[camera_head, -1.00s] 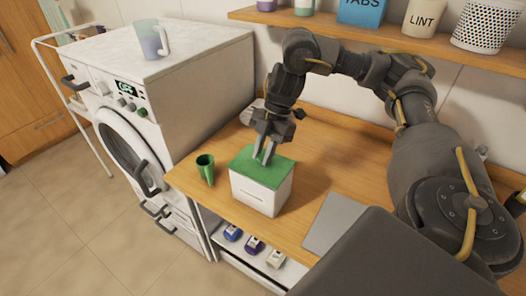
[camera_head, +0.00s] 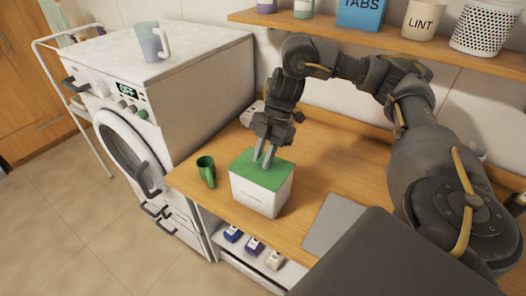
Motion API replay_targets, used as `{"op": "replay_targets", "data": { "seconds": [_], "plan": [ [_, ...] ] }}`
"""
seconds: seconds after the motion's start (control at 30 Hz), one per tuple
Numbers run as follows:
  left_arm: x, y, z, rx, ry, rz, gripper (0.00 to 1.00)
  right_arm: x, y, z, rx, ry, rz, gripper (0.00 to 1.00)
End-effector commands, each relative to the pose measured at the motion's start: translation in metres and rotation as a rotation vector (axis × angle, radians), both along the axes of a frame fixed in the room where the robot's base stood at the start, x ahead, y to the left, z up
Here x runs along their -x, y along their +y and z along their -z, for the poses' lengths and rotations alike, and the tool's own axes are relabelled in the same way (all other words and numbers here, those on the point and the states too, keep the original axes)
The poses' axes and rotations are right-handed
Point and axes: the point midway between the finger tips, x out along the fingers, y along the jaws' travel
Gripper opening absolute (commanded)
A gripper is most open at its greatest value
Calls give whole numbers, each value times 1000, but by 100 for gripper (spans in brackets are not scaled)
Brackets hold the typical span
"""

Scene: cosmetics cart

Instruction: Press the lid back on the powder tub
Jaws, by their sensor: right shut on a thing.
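The powder tub (camera_head: 258,196) is a white box standing on the wooden counter. Its green lid (camera_head: 279,167) lies across the top and looks level; I cannot tell whether any thin gap remains at the rim. My right gripper (camera_head: 263,163) comes down from above, its fingers close together at the middle of the lid, shut on it. The fingers hide the part of the lid they grip. My left gripper is not in view.
A grey flat panel (camera_head: 333,223) lies to the right on the counter (camera_head: 318,175). A washing machine (camera_head: 190,85) with a mug (camera_head: 151,42) on top stands left. A loaded shelf (camera_head: 400,36) runs above.

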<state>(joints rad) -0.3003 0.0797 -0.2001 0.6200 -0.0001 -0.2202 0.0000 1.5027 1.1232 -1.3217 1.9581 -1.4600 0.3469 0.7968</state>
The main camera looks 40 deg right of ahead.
Motion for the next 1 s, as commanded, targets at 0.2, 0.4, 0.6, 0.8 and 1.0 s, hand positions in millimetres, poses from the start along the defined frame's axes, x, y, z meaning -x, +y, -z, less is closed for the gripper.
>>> {"op": "replay_targets", "data": {
  "seconds": [0.2, 0.4, 0.6, 0.8, 1.0],
  "plan": [
    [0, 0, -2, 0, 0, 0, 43, 0, 0, 1, 0, 0, 0, 1],
    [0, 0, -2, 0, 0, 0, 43, 0, 0, 1, 0, 1, 0, 1],
    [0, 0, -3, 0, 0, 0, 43, 0, 0, 1, 0, 1, 0, 1],
    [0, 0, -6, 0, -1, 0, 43, 0, 0, 1, -1, 2, -1, 1],
    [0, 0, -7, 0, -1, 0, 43, 0, 0, 3, -1, 1, -1, 1]
  ]
}}
